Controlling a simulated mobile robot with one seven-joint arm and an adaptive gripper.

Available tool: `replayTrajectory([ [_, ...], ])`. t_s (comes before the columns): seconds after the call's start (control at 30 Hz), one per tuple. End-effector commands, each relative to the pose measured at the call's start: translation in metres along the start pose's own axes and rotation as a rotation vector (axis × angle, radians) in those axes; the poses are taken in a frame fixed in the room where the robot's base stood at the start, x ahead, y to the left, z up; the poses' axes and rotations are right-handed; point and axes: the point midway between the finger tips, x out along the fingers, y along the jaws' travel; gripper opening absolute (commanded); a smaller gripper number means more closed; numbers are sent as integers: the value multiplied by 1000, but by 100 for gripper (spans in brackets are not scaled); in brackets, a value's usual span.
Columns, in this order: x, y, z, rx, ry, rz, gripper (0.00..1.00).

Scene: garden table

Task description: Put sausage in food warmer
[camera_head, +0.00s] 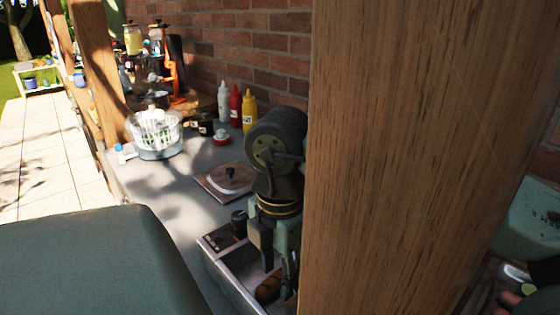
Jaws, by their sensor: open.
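My gripper (277,270) points down over a steel, open-topped unit (222,268) on the grey counter, which looks like the food warmer. Its two fingers are apart. A brown, rounded thing that looks like the sausage (268,288) lies low in the unit, just below the fingers. I see no sausage between the fingers, and I cannot tell whether they touch it. The right part of the unit is hidden behind a wooden post.
The thick wooden post (405,150) stands close on the right. A lidded square plate (230,180), a clear basket (157,132), and white, red (235,106) and yellow (249,111) bottles stand farther back on the counter (150,180). A brick wall (245,50) runs behind.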

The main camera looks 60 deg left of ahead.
Motion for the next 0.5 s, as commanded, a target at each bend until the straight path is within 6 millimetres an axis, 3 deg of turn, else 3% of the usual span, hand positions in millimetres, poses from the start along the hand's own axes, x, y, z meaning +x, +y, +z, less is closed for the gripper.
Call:
replayTrajectory([
  [0.2,-53,0,1,2,-4,1,42],
  [0.5,-101,0,1,2,-3,1,42],
])
